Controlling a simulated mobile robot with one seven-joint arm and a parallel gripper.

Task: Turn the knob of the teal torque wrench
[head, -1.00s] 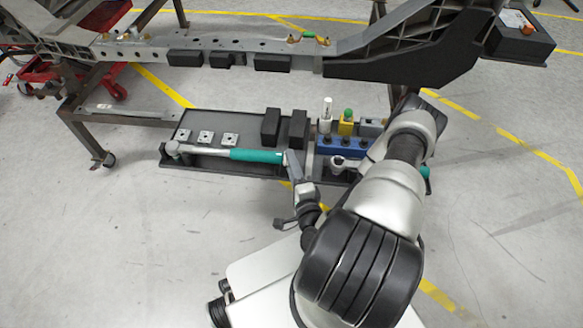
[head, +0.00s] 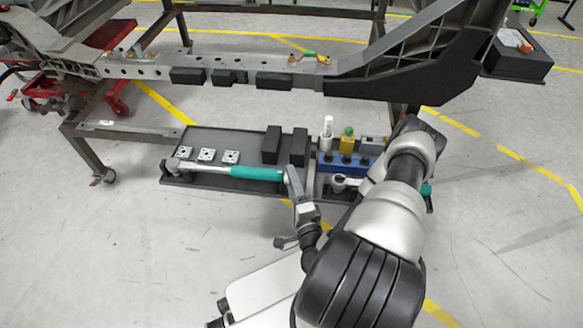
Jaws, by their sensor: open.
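The torque wrench (head: 256,173) lies along the front of the dark tray, with a silver shaft and head to the left and a teal handle to the right. My gripper (head: 290,177) is at the right end of the teal handle, where the knob would be. The gripper is open, and its fingers hide that end, so I cannot see the knob or tell whether the fingers touch it. A second wrench with a silver ring head (head: 340,183) lies to the right, partly behind my arm, with a bit of teal showing past the arm.
The tray (head: 222,141) also holds several small metal plates (head: 206,155), two black blocks (head: 271,146) and a blue holder (head: 328,162) with a white bottle (head: 327,130) and a yellow, green-topped item (head: 347,140). The chassis beam (head: 140,68) crosses behind. Floor in front is mostly clear.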

